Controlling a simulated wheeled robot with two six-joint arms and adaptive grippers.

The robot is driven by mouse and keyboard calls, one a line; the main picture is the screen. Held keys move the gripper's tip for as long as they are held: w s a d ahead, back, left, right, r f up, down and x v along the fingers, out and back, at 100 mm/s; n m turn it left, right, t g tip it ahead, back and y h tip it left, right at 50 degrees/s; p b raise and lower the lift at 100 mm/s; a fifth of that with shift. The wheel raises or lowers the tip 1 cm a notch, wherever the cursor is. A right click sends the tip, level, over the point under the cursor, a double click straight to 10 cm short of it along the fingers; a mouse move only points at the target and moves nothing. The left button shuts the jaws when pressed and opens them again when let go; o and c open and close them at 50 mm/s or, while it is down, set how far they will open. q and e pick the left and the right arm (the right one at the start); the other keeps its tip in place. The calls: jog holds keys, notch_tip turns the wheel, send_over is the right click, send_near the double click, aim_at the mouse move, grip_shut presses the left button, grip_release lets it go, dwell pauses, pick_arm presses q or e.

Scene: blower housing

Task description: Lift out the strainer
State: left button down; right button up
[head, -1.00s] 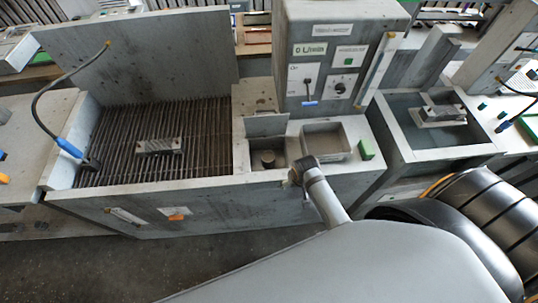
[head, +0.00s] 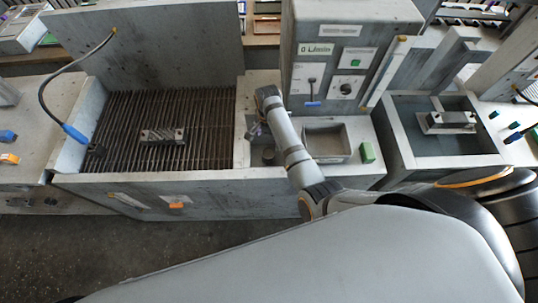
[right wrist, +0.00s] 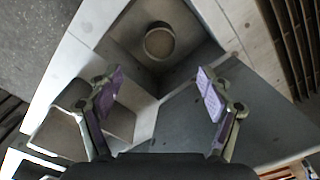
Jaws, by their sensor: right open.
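A short round piece (head: 268,156) that looks like the strainer stands in the small square well of the grey machine, partly hidden by my right arm. My right gripper (head: 256,132) is above the well area. In the right wrist view its two purple-padded fingers (right wrist: 160,92) are spread wide, with nothing between them. The cylinder lies beyond the fingertips, apart from them. My left gripper is not in view.
A flat panel (right wrist: 190,122) lies below the fingers in the right wrist view. A shallow rectangular basin (head: 328,143) is right of the well. The upright control box (head: 345,55) stands behind. A slatted bed (head: 205,125) with a metal block (head: 162,136) is at left.

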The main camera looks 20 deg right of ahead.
aim_at(269, 152)
notch_tip(269, 152, down, 6)
jog(key=shift+f+b, duration=0.15)
jog(key=shift+b, duration=0.35)
jog(key=shift+w+d+f+b, duration=0.1)
jog(key=shift+f+b, duration=0.15)
jog(key=shift+b, duration=0.1)
notch_tip(269, 152, down, 6)
jog(key=b, duration=0.7)
jog(key=shift+f, duration=0.2)
jog(key=shift+r, duration=0.2)
jog(key=c, duration=1.3)
jog(key=shift+r, duration=0.15)
